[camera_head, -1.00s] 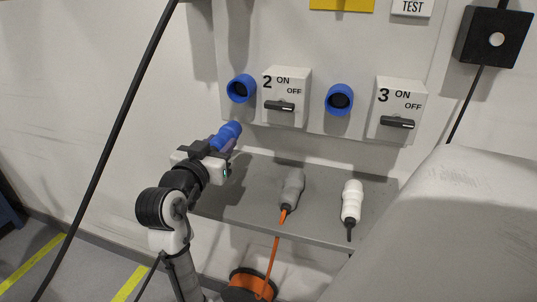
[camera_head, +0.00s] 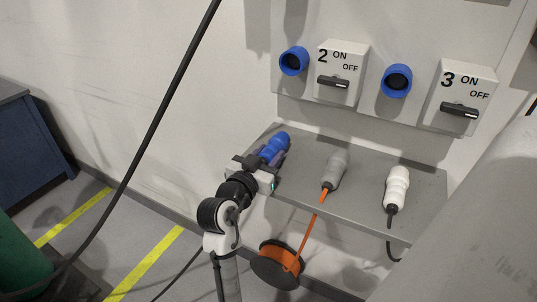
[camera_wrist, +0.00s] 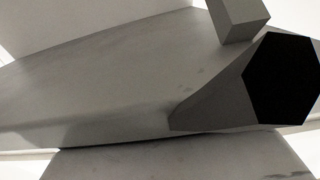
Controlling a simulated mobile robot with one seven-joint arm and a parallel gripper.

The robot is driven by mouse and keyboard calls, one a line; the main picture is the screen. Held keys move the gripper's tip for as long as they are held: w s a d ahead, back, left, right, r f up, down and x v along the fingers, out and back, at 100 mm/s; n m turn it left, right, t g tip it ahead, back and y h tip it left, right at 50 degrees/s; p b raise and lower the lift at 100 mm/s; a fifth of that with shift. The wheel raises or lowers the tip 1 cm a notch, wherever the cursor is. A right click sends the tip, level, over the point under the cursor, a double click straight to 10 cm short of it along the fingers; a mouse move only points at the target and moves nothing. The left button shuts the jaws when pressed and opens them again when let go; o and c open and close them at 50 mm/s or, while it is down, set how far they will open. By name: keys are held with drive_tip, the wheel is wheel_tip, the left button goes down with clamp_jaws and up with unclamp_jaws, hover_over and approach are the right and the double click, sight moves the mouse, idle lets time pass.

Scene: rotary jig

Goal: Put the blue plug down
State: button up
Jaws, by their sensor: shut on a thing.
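The blue plug (camera_head: 275,146) is at the left end of the grey shelf (camera_head: 305,199) in the head view. My gripper (camera_head: 263,162) is shut on its near end, and the plug points away toward the wall. The plug is low over the shelf; I cannot tell whether it touches the surface. The wrist view shows a grey surface close up, with a black six-sided face (camera_wrist: 292,80) at the right that I cannot identify. The blue plug is not clearly seen there.
A grey plug (camera_head: 335,171) with an orange cable and a white plug (camera_head: 397,187) lie on the shelf to the right. Blue sockets (camera_head: 294,61) and switch boxes (camera_head: 342,72) are on the wall above. An orange cable reel (camera_head: 277,264) stands below.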

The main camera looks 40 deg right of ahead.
drive_tip(key=shift+f, duration=0.2)
drive_tip(key=o, duration=1.2)
drive_tip(key=shift+r, duration=0.1)
drive_tip(key=shift+r, duration=0.25)
drive_tip(key=b+v, duration=0.2)
drive_tip(key=v, duration=1)
drive_tip(key=shift+f+b, duration=0.2)
drive_tip(key=shift+b, duration=0.15)
